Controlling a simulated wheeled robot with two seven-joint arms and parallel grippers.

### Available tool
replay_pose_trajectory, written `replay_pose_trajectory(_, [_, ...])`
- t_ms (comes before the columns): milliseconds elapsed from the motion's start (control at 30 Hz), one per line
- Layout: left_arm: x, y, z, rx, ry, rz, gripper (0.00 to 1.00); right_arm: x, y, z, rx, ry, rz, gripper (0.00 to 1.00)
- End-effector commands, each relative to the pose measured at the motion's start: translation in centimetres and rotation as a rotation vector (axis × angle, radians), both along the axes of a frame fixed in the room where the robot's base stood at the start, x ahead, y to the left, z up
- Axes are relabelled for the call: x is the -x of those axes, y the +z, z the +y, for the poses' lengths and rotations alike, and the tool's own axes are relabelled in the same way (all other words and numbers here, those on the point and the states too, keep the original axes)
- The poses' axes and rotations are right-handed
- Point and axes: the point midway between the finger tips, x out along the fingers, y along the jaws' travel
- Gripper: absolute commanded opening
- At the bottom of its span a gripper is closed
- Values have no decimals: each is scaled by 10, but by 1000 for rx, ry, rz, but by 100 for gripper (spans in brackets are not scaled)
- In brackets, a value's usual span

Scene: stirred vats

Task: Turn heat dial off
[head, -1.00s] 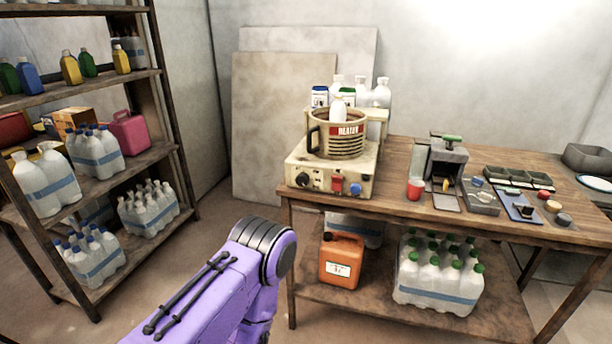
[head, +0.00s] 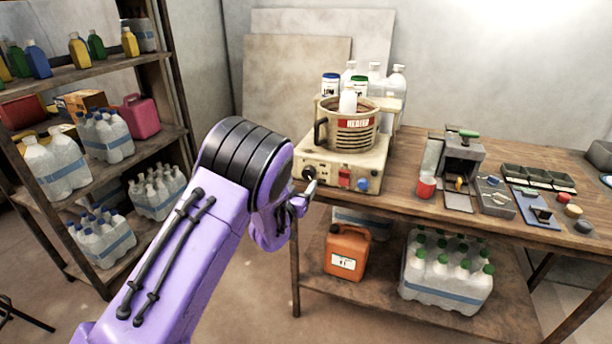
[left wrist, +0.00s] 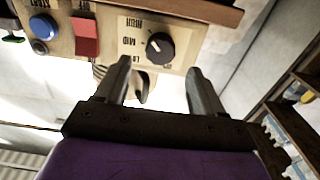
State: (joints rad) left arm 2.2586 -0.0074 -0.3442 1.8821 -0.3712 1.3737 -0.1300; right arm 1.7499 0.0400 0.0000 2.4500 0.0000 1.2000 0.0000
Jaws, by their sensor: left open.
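The heater base (head: 342,165) is a cream box on the wooden table, with a labelled vat (head: 352,130) on top. Its front has a black heat dial, a red switch (head: 344,179) and a blue button (head: 363,184). In the left wrist view the dial (left wrist: 160,48) shows with printed marks beside it, its white pointer line toward the left. My left gripper (head: 311,188) is in front of the dial in the head view and partly covers it. In the left wrist view its two fingers (left wrist: 163,82) are apart and empty, just short of the dial. My right gripper is not in view.
An orange jug (head: 347,251) and several bottles (head: 447,268) sit on the lower shelf. A bottle rack (head: 160,90) stands at the left.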

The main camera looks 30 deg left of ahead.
Motion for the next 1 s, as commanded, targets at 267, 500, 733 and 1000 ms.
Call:
replay_pose_trajectory(267, [-45,0,11,2,1,1,69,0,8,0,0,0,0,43])
replay_pose_trajectory(500, [-51,-1,12,3,1,2,69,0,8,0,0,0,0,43])
replay_pose_trajectory(733, [-50,-1,12,3,1,2,20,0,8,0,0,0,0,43])
replay_pose_trajectory(1000, [-50,-1,12,14,1,0,13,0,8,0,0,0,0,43])
